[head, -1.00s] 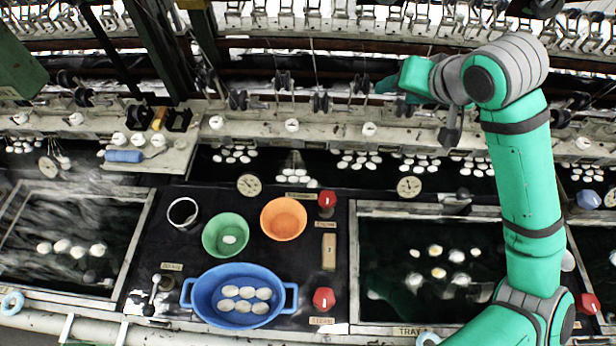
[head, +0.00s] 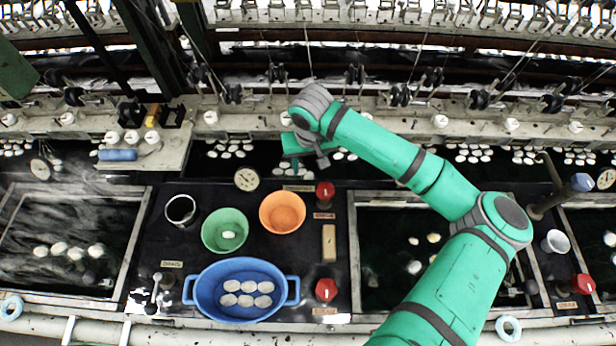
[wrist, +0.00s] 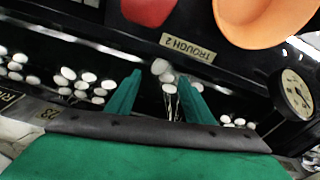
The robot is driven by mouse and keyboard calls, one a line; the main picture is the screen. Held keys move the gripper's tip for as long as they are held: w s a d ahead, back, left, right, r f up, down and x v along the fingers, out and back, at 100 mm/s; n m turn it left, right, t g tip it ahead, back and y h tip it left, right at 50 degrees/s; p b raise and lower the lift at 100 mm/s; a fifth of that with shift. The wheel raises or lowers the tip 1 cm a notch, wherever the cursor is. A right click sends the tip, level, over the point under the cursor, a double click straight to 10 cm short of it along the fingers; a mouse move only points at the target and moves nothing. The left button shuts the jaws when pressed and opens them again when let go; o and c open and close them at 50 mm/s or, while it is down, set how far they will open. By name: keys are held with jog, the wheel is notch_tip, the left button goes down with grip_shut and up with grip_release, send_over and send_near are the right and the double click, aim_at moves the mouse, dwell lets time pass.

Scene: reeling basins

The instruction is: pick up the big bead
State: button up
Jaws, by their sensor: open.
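My gripper (head: 293,165) is over the dark trough behind the orange bowl, fingers pointing down. In the wrist view its two teal fingers (wrist: 160,82) are spread apart with nothing held. Between and just beyond the fingertips are a greyish rounded piece (wrist: 160,66) and a few white oval pieces (wrist: 170,88), close to the "TROUGH 2" label (wrist: 187,48). I cannot tell whether one of these is the big bead. In the head view the gripper and arm hide much of this spot.
An orange bowl (head: 283,228), green bowl (head: 210,236) and blue two-handled basin (head: 204,294) stand on the dark counter. A red knob (head: 325,190) and a round gauge (head: 246,180) flank the gripper. A ledge with white knobs (head: 440,121) runs behind the trough.

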aim_at(309, 176)
jog(key=shift+w+f, duration=0.1)
jog(key=shift+f, duration=2.95)
jog(key=c, duration=0.7)
